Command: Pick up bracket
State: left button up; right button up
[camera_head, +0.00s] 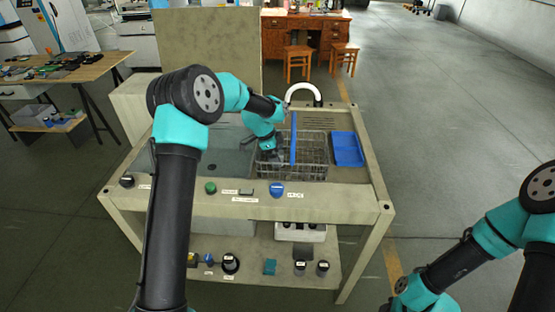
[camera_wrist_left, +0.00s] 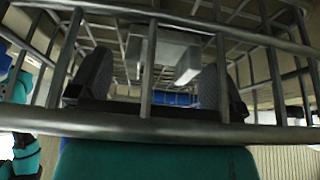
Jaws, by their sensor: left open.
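My left gripper (camera_head: 273,156) reaches down into the wire basket (camera_head: 313,172) on the bench, at its left part. In the left wrist view, my open gripper (camera_wrist_left: 152,82) has its two dark fingers apart, with the basket's wires (camera_wrist_left: 220,75) crossing close in front. A pale grey, block-like piece (camera_wrist_left: 170,52), likely the bracket, shows between and beyond the fingers; I cannot tell whether it touches them. In the head view the bracket is hidden by my gripper and the wires. My right arm shows at the lower right; its gripper is out of frame.
A blue tray (camera_head: 347,149) lies right of the basket. A white curved spout (camera_head: 303,88) rises behind it. Knobs, including a blue one (camera_head: 276,189), line the front.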

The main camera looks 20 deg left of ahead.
pick_arm(q)
jog(key=shift+d+f, duration=0.15)
jog(key=shift+f, duration=0.3)
jog(key=shift+r, duration=0.1)
jog(key=c, duration=1.3)
notch_tip(320, 180, up, 10)
dwell(0.6)
